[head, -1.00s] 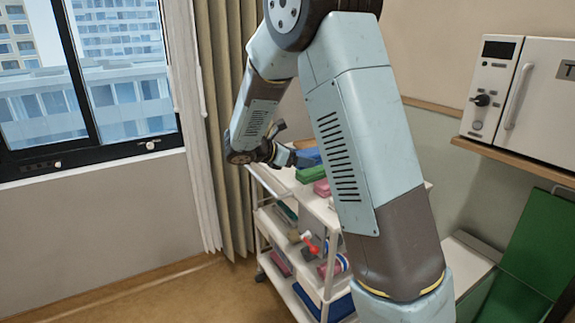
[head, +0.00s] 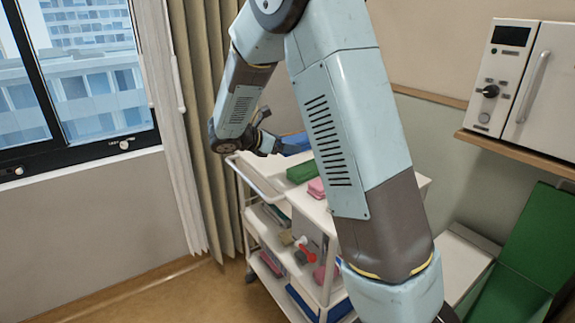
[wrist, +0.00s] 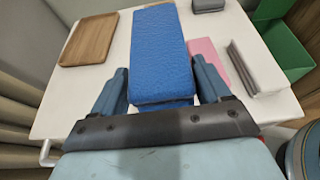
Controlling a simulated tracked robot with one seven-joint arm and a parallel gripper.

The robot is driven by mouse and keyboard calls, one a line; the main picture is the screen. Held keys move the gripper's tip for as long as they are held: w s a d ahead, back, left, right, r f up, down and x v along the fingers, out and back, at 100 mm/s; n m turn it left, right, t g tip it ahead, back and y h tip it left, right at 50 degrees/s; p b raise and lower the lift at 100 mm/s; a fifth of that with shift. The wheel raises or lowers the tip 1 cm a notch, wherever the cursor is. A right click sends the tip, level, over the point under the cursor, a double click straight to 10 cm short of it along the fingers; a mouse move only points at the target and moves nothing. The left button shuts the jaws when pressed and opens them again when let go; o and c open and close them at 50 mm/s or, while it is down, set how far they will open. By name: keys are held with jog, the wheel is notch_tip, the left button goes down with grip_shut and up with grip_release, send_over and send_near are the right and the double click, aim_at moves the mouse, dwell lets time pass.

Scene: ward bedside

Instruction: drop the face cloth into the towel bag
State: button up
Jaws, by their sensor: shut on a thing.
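My gripper (wrist: 162,92) is shut on a blue folded cloth (wrist: 160,50), which lies flat between the two fingers and sticks out ahead of them. I take it to be the face cloth. In the head view my gripper (head: 275,146) is at the far left end of the trolley's top, with the blue cloth (head: 296,143) beyond it, partly hidden by my arm. I cannot tell whether the cloth touches the top. I cannot make out the towel bag for certain in either view.
Lower shelves (head: 268,228) hold several items. A curtain (head: 205,120) hangs beside the trolley.

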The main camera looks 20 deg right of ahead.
jog(key=shift+w+a, duration=0.15)
jog(key=shift+a, duration=0.05)
jog(key=w+f, duration=0.4)
jog(key=w, duration=0.5)
send_over(277, 168)
jog(key=s, duration=0.1)
notch_tip(277, 168, down, 5)
jog(key=shift+r, duration=0.2)
jog(key=shift+w+f, duration=0.15)
jog(key=shift+f, duration=0.15)
jog(key=shift+w+f, duration=0.2)
jog(key=shift+f, duration=0.65)
jog(key=shift+w+f, duration=0.15)
jog(key=shift+f, duration=0.7)
jog(key=shift+f, duration=0.15)
jog(key=o, duration=1)
